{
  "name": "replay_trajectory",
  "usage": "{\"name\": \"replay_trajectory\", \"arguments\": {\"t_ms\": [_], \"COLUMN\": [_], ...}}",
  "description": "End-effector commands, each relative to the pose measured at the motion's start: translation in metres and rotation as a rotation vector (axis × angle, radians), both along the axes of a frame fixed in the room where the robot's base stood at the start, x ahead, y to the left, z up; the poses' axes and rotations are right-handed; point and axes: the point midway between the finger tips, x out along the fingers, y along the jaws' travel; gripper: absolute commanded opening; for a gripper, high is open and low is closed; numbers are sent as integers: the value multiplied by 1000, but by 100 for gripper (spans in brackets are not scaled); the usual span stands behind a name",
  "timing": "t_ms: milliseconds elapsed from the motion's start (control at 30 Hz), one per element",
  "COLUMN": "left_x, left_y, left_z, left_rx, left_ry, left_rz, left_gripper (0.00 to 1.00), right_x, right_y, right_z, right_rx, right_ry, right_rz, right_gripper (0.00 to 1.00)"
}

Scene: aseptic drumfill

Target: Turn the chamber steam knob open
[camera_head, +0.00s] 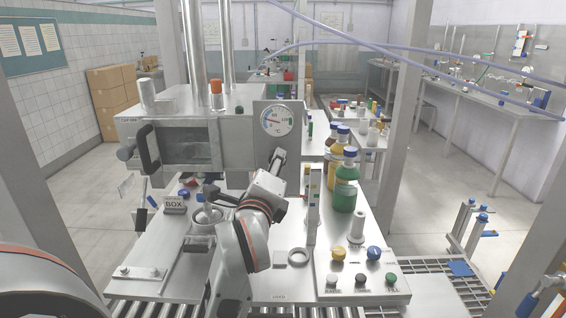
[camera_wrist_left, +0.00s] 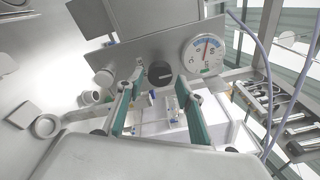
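A dark round knob (camera_wrist_left: 160,72) sits on the grey front panel (camera_wrist_left: 120,57), left of a white dial gauge (camera_wrist_left: 205,53) in the left wrist view. My left gripper (camera_wrist_left: 157,88) is open and empty. Its two green-padded fingers stand to either side of the knob, which shows between and beyond the tips; I cannot tell whether they touch it. In the head view the gauge (camera_head: 277,119) is on the chamber's panel and my left gripper (camera_head: 284,172) is just below it. The knob is hidden there. My right gripper is not in view.
The steel chamber (camera_head: 185,105) has a dark window and a black handle. A slim upright post (camera_head: 311,205), a green bottle (camera_head: 345,190), and a control box with coloured buttons (camera_head: 362,285) stand right of my arm. A box labelled BOX (camera_head: 175,206) lies left.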

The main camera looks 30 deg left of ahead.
Motion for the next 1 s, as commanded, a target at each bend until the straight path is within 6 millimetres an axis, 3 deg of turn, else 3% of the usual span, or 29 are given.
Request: {"name": "replay_trajectory", "arguments": {"t_ms": [300, 667, 700, 800, 1000], "left_x": [40, 46, 46, 46, 46], "left_y": [18, 21, 21, 21, 21], "left_z": [0, 0, -1, -1, 0], "left_rx": [4, 3, 3, 4, 6], "left_ry": [2, 1, 1, 1, 3], "left_rz": [2, 1, 1, 1, 1], "left_gripper": [37, 37, 34, 8, 8], "right_x": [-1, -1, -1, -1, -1], "right_y": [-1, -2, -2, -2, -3], "right_z": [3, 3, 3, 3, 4], "right_rx": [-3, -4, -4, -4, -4], "right_ry": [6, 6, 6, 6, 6], "right_rz": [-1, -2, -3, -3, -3], "right_gripper": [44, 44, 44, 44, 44]}}
